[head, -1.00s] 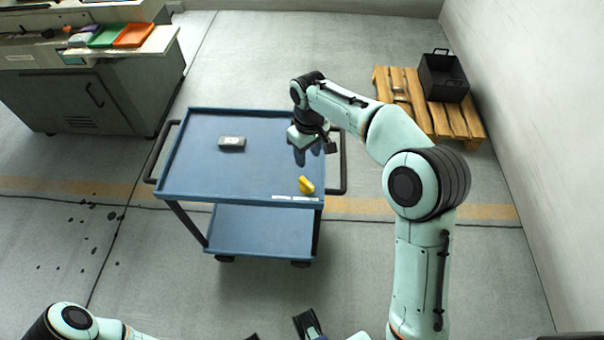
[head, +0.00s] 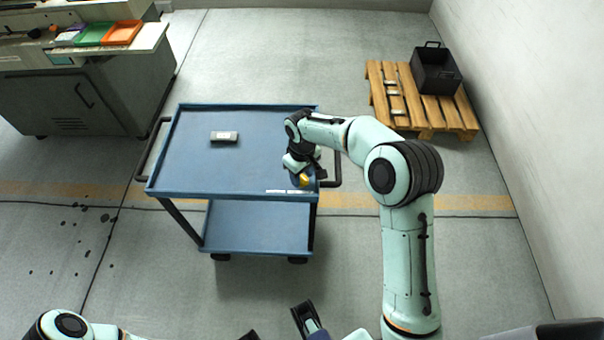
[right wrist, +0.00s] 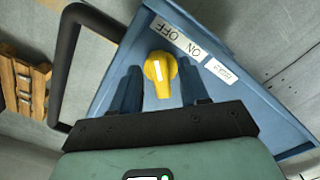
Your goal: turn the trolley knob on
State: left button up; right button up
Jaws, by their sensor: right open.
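The blue trolley (head: 185,180) stands in the middle of the floor in the head view. Its yellow knob (right wrist: 160,70) has a white mark and sits near the front right corner of the top, beside a label (right wrist: 190,48) reading OFF and ON. In the head view the knob (head: 304,180) is partly hidden by my right gripper (head: 300,178). The right wrist view shows my right gripper (right wrist: 163,88) open, with one finger on each side of the knob. I cannot tell whether the fingers touch it. My left gripper is not clearly visible in the head view.
A wooden pallet (head: 430,112) with a black crate (head: 436,72) is at the back right. A grey machine (head: 80,100) stands at the back left.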

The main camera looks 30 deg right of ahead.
grip_shut()
jog(key=shift+m, duration=0.3)
jog(key=m+p, duration=0.1)
jog(key=m, duration=0.3)
jog(key=shift+a+r, duration=0.1)
jog(key=shift+a, duration=0.05)
jog(key=m+p, duration=0.1)
jog(key=m, duration=0.4)
jog(key=shift+a, duration=0.1)
jog(key=m+p, duration=0.2)
jog(key=m, duration=0.4)
jog(key=shift+w+p, duration=0.2)
jog(key=shift+p, duration=0.15)
pick_arm(q)
jog(key=shift+g, duration=0.4)
jog(key=shift+s+r+p, duration=0.15)
jog(key=shift+s+r, duration=0.05)
jog(key=shift+r, duration=0.55)
jog(key=shift+s+r+p, duration=0.1)
jog(key=shift+s+r, duration=0.15)
jog(key=shift+r, duration=0.55)
jog(key=shift+s+r+p, duration=0.15)
jog(key=shift+s+r, duration=0.05)
jog(key=shift+r, duration=0.55)
pick_arm(e)
jog(key=shift+m, duration=1.1)
